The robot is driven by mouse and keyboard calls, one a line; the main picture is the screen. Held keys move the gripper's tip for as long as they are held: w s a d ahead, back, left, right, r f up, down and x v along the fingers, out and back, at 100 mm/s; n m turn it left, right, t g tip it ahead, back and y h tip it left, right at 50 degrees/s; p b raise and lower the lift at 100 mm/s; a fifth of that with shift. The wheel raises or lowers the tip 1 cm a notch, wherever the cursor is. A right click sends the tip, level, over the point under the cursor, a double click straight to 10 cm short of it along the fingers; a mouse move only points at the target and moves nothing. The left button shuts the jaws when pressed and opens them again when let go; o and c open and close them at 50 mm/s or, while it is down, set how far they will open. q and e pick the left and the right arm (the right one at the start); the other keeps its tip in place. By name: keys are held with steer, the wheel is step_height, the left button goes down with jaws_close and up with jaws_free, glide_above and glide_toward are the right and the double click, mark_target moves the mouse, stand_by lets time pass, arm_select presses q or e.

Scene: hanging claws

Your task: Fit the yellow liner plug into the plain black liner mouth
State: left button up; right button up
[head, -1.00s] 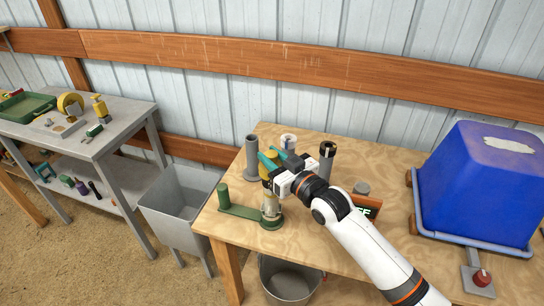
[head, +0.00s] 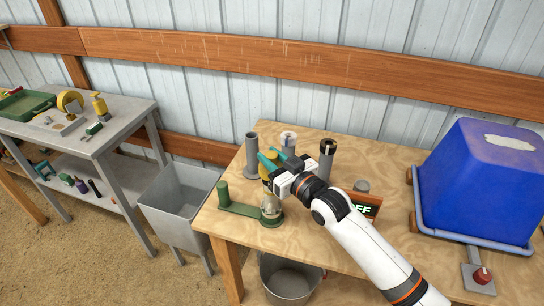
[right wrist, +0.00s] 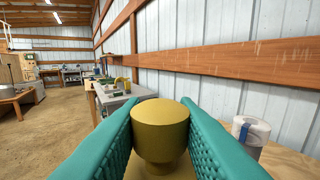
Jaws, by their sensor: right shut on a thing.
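The yellow plug (right wrist: 160,122) sits between the teal fingers of my right gripper (head: 268,155), which is shut on it. It has a wide round head and a narrower neck below. In the head view the yellow plug (head: 265,171) shows only partly beside the gripper, above a pale, clear cylinder (head: 270,205) on a green stand (head: 240,210). Three upright grey tubes stand behind: one on the left (head: 251,155), one with a white mouth (head: 288,141), and one with a black mouth and a tan mark (head: 327,155). I cannot tell which mouth is plain black. My left gripper is out of view.
A blue bin (head: 480,185) fills the table's right side. A small dark sign (head: 364,206) stands near the arm. A metal bucket (head: 287,280) is below the front edge, and a grey sink (head: 182,205) is to the left.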

steer(key=shift+f+b, duration=0.45)
steer(key=shift+f, duration=0.4)
steer(key=o, duration=1)
